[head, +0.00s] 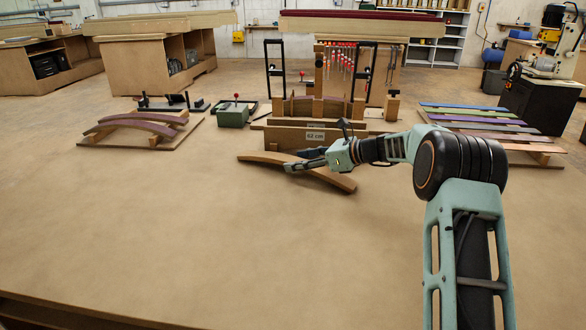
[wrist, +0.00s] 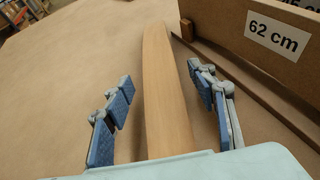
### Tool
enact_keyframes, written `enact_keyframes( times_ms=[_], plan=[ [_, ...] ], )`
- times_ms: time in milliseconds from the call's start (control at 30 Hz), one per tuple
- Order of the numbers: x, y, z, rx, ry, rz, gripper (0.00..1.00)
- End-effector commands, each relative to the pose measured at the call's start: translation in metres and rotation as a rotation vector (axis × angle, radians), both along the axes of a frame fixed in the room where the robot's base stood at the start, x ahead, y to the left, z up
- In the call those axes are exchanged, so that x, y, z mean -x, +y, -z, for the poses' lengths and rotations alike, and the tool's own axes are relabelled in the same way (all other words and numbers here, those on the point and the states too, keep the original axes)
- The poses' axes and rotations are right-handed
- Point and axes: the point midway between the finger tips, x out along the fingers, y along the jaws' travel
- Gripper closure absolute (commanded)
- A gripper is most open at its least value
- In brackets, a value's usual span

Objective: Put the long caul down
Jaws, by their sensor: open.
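The long caul is a curved tan wooden strip (head: 335,180) lying on the large brown table, in front of the box-like form labelled "62 cm" (head: 290,138). It also shows in the wrist view (wrist: 165,85), running lengthwise between the fingers. My gripper (head: 292,167) is at the middle of the caul, low over the table. In the wrist view my gripper (wrist: 162,110) is open, with one blue-padded finger on each side of the caul and a gap on both sides. The gripper and wrist hide part of the caul in the head view.
The labelled form (wrist: 255,35) stands close to the caul's right in the wrist view. Curved strips on a board (head: 140,130) lie at left, a green box (head: 233,116) behind. Coloured strips (head: 480,118) lie at right. The table's front (head: 200,240) is clear.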

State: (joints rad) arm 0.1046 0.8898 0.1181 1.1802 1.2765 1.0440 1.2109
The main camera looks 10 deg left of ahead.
Motion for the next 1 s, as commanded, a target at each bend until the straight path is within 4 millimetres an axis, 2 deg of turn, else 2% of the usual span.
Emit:
enact_keyframes(
  times_ms=[33,167,433,900,1000],
  plan=[
    [-0.003,0.008,0.006,0.001,-0.001,-0.002,0.48],
    [-0.008,0.018,0.010,0.001,-0.001,0.001,0.48],
    [-0.009,0.021,0.010,0.001,0.000,0.001,0.48],
    [-0.009,0.021,0.009,0.000,-0.002,0.001,1.00],
    [-0.009,0.021,0.009,0.000,-0.002,0.001,1.00]
  ],
)
